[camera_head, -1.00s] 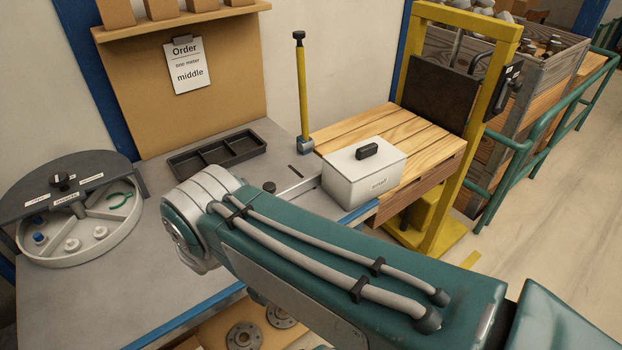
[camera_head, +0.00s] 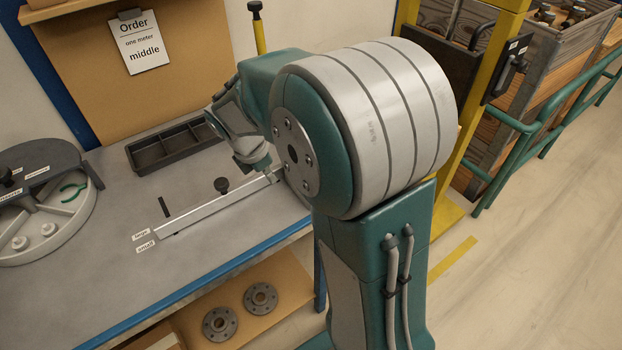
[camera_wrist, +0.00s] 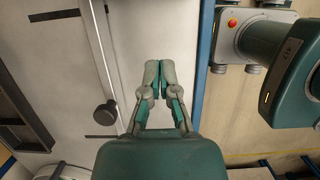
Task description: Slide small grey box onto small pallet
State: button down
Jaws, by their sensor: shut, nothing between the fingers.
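My gripper (camera_head: 266,172) is shut and empty, pointing down over the grey table at the right end of the metal rail (camera_head: 215,206). In the wrist view, its fingertips (camera_wrist: 160,75) meet over bare tabletop, to the right of the rail (camera_wrist: 101,50). The small grey box and the slatted wooden pallet are hidden behind my arm in the head view. Neither shows in the wrist view. A second ago the box, pale with a black top handle, sat at the pallet's left side by the rail's end.
A black knob (camera_head: 221,184) stands beside the rail. A dark divided tray (camera_head: 172,146) lies at the back and a round sorting tray (camera_head: 45,225) at the left. A yellow post (camera_head: 494,60) and green railing (camera_head: 520,155) stand at the right.

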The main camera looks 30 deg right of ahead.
send_near(292, 202)
jog(key=a+f, duration=0.2)
jog(key=shift+a+f, duration=0.35)
jog(key=d+f, duration=0.2)
jog(key=f, duration=0.1)
jog(key=shift+d, duration=0.15)
jog(key=d, duration=0.3)
jog(key=shift+w+d, duration=0.1)
jog(key=shift+d, duration=0.3)
jog(key=shift+a+r, duration=0.1)
jog(key=shift+a, duration=0.25)
jog(key=d, duration=1.6)
jog(key=w+d, duration=0.1)
jog(key=d, duration=0.7)
jog(key=shift+d, duration=0.4)
jog(key=shift+a, duration=0.1)
